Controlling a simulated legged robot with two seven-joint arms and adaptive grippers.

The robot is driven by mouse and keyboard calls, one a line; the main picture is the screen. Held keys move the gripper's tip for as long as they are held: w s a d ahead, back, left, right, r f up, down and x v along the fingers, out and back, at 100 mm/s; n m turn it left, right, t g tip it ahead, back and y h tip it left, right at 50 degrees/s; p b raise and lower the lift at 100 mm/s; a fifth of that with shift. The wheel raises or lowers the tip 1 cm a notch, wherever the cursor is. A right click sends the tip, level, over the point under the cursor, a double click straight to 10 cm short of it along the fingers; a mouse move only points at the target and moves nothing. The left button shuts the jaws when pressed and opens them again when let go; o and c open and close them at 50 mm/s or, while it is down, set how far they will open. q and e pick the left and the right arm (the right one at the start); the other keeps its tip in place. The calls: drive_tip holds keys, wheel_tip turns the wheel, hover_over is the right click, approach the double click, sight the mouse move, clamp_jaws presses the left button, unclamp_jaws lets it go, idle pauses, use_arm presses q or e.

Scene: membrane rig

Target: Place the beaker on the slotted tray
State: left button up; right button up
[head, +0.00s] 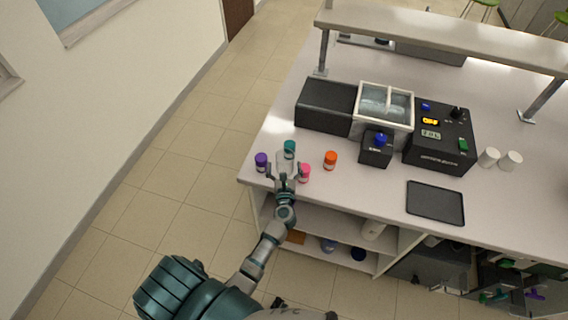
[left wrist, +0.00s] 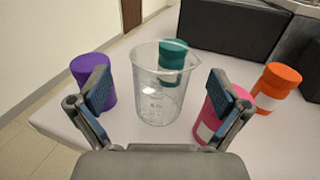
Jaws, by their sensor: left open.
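The clear glass beaker (left wrist: 158,95) stands upright on the bench, between the open fingers of my left gripper (left wrist: 158,100) in the left wrist view. The fingers are apart from its sides. In the head view the beaker (head: 285,160) is faint, just beyond my left gripper (head: 287,175). A flat dark tray (head: 435,203) lies at the bench's front right; I cannot make out slots in it. My right gripper is not in view.
Purple (head: 261,162), teal (head: 289,149), pink (head: 304,173) and orange (head: 330,160) jars stand close around the beaker. A black rig with a water bath (head: 385,105) and a control box (head: 440,137) stands behind. White cups (head: 489,157) are at right. Bench between orange jar and tray is clear.

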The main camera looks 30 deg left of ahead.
sight(285, 150)
use_arm(q)
drive_tip(key=x, duration=0.4)
drive_tip(key=shift+w+d, duration=0.15)
drive_tip(key=shift+w, duration=0.25)
drive_tip(key=shift+s, duration=0.1)
drive_tip(key=c, duration=0.5)
drive_tip(key=shift+a, duration=0.25)
drive_tip(key=c, duration=0.7)
drive_tip(key=shift+d, duration=0.15)
drive_tip(key=shift+c, duration=0.7)
